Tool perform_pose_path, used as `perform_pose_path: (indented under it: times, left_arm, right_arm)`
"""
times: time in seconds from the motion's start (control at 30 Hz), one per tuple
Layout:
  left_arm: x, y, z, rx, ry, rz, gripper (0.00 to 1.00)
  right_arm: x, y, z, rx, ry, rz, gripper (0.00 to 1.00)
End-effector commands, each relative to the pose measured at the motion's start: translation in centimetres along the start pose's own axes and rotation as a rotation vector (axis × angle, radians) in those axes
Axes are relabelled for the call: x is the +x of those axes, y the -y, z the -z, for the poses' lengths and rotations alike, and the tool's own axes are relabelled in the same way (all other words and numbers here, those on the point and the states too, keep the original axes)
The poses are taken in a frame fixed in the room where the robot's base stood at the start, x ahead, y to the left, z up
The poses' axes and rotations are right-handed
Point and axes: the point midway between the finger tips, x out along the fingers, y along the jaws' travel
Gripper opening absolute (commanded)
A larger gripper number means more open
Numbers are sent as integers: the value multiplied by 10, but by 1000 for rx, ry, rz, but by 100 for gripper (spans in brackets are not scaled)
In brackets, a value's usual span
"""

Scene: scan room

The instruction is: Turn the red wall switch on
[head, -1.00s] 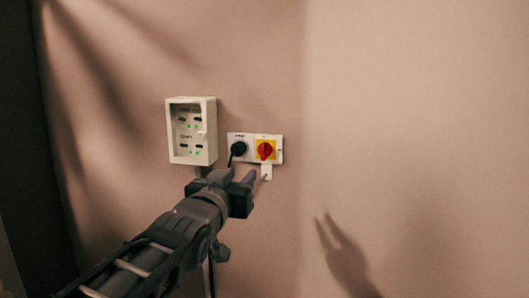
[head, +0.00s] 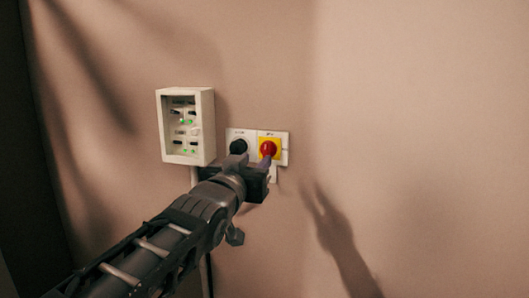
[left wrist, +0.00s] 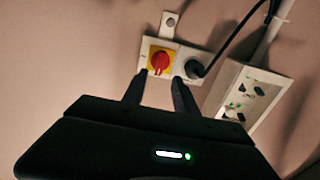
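The red wall switch (head: 268,147) is a round red knob on a yellow square, set in a white plate on the wall. It also shows in the left wrist view (left wrist: 160,62), where the picture is turned upside down. My left gripper (head: 253,161) is just below and in front of the plate and hides its lower part. In the left wrist view its two fingers (left wrist: 158,78) stand apart with nothing between them, their tips close to the switch; contact cannot be told. My right gripper is not in view.
A black plug (head: 238,146) with a cable sits beside the switch, close to one finger. A white box (head: 186,126) with small green lights is mounted on the wall to its left. The wall to the right is bare apart from an arm-shaped shadow.

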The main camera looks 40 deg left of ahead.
Motion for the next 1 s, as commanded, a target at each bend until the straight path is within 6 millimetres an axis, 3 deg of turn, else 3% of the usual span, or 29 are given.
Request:
perform_pose_path:
  times: [0.5, 0.9, 1.0]
  left_arm:
    - [67, 1, -1, 1, 2, 2, 35]
    - [75, 0, 0, -1, -1, 0, 35]
    - [75, 0, 0, -1, -1, 0, 27]
  right_arm:
    - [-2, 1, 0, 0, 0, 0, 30]
    - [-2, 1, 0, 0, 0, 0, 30]
    - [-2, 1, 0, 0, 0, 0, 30]
